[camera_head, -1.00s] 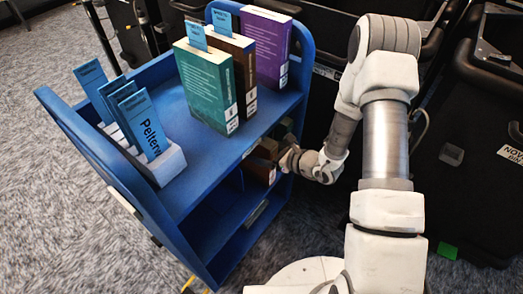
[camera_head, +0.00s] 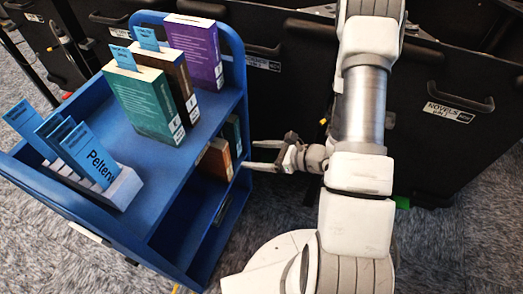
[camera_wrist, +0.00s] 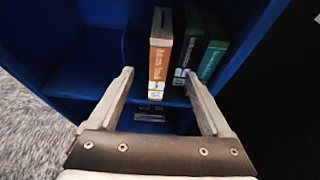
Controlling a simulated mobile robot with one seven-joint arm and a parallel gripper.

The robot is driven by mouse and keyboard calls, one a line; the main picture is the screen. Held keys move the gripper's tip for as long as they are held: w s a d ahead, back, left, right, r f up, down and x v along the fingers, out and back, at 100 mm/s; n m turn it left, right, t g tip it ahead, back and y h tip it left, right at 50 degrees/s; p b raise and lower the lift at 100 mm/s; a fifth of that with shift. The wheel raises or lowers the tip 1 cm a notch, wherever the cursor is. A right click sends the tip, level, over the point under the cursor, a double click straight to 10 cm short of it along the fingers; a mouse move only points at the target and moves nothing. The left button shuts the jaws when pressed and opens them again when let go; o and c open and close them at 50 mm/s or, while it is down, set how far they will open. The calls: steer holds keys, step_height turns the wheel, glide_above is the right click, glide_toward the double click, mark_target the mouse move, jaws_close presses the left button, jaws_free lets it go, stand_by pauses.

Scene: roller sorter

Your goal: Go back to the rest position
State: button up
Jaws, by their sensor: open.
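My gripper (camera_head: 265,154) is at the right side of the blue cart (camera_head: 185,185), in front of its middle shelf. In the wrist view my gripper (camera_wrist: 160,95) has its two fingers spread apart with nothing between them. Beyond the fingertips an orange-brown book (camera_wrist: 160,55) stands upright on the shelf, apart from the gripper. A dark book (camera_wrist: 188,45) and a green book (camera_wrist: 212,60) stand to its right. In the head view the orange-brown book (camera_head: 216,162) shows partly under the top shelf.
On the cart top stand a green book (camera_head: 142,100), a brown book (camera_head: 183,88) and a purple book (camera_head: 200,50). A white holder (camera_head: 122,190) with several blue cards is at the left. Black bins (camera_head: 450,120), one labelled "NOVELS", stand behind and right.

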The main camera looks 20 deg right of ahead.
steer(key=shift+v, duration=0.9)
